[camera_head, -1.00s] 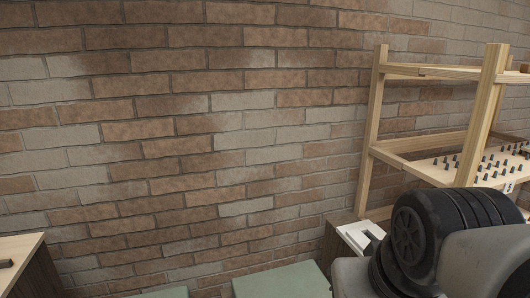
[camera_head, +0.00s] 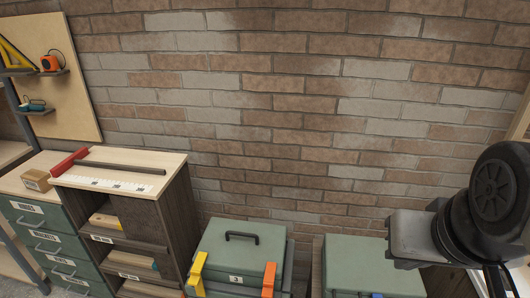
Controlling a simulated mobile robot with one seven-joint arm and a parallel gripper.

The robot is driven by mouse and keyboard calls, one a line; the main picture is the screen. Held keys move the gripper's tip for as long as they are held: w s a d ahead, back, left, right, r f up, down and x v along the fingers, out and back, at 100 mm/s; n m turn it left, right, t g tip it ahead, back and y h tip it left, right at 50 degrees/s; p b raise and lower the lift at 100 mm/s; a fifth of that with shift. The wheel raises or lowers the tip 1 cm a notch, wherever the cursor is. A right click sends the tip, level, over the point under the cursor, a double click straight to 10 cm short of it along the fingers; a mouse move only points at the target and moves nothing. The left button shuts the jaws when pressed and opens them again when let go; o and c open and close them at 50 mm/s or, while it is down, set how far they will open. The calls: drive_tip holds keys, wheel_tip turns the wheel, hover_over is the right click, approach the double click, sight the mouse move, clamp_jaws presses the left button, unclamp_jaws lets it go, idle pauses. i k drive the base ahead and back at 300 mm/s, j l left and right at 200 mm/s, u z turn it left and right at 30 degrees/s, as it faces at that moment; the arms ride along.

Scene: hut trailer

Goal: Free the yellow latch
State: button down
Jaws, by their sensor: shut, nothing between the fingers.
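The yellow latch (camera_head: 197,271) sits on the front left corner of a green case (camera_head: 240,248) with a black handle on its lid. It appears upright against the case's front. Its lower end is near the bottom edge of the picture, with a bit of blue beside it. An orange latch (camera_head: 268,279) is on the front right of the same case. The lid looks closed, and a label reading 3 is on the front. My gripper's fingers are not in view; only dark and grey parts of my arm show at the right, apart from the latch.
A second green case (camera_head: 370,266) stands to the right. A shelf unit (camera_head: 122,166) with a ruler and a red-handled tool on top stands left of the cases. Green drawers (camera_head: 40,215) and a tool board (camera_head: 60,85) are further left. A brick wall is behind.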

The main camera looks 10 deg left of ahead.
sight(195, 280)
drive_tip(key=u, duration=1.55)
drive_tip(key=i+j+z, duration=0.15)
drive_tip(key=z, duration=0.2)
drive_tip(key=i+j+z, duration=0.35)
drive_tip(key=l, duration=0.1)
